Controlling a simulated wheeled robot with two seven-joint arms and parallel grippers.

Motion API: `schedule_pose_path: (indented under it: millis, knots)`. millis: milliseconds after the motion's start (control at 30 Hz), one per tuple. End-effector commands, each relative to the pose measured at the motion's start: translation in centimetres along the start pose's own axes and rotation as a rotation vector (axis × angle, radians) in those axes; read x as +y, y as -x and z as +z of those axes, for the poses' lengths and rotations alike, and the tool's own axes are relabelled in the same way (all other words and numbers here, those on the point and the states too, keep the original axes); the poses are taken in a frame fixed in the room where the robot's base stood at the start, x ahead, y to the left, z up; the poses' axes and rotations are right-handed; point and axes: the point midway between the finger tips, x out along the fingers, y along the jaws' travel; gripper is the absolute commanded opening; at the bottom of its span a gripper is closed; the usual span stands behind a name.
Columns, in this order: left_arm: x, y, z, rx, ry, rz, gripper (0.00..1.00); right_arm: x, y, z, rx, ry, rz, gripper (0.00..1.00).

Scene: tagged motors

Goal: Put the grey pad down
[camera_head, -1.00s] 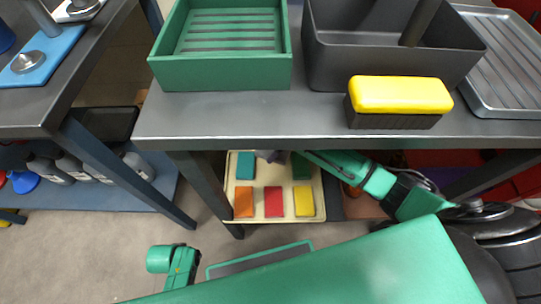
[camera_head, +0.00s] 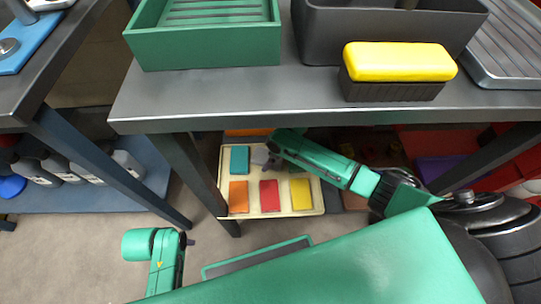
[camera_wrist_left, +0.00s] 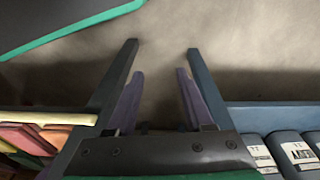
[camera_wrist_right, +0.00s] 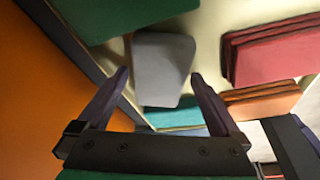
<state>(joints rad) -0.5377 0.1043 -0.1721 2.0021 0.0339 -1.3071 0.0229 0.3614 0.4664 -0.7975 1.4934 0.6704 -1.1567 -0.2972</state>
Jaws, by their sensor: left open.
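The grey pad (camera_head: 261,155) lies in the back row of a cream tray (camera_head: 222,185) on the low shelf, beside a teal pad (camera_head: 240,159). In the right wrist view the grey pad (camera_wrist_right: 164,68) sits between the fingertips of my right gripper (camera_wrist_right: 159,77). The fingers stand apart, with a small gap at the pad's left side. The pad appears to rest on the tray floor. In the head view my right gripper (camera_head: 273,158) is at the pad's right edge. My left gripper (camera_wrist_left: 159,72) is open and empty above the floor; its tips show in the head view (camera_head: 190,242).
Orange (camera_head: 238,196), red (camera_head: 269,195) and yellow (camera_head: 300,193) pads fill the tray's front row. A green pad (camera_wrist_right: 120,15) lies beside the grey one. The workbench edge (camera_head: 330,118) overhangs the shelf. A bench leg (camera_head: 190,175) stands left of the tray.

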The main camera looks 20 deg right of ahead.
Motion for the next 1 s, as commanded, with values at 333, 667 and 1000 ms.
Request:
schedule_pose_path:
  millis: [333,667,1000]
  knots:
    - [-0.4,-1.9,0.8,-0.014,0.006,-0.009,0.52,0.1,2.4,-0.2,0.001,0.0,0.001,1.0]
    - [-1.9,-7.2,4.9,-0.033,0.019,-0.038,0.52,0.0,9.8,-0.2,0.0,0.001,0.001,1.0]
    - [-2.1,-8.8,6.6,-0.032,0.011,-0.041,0.52,0.0,12.3,-0.1,-0.001,0.0,-0.001,1.0]
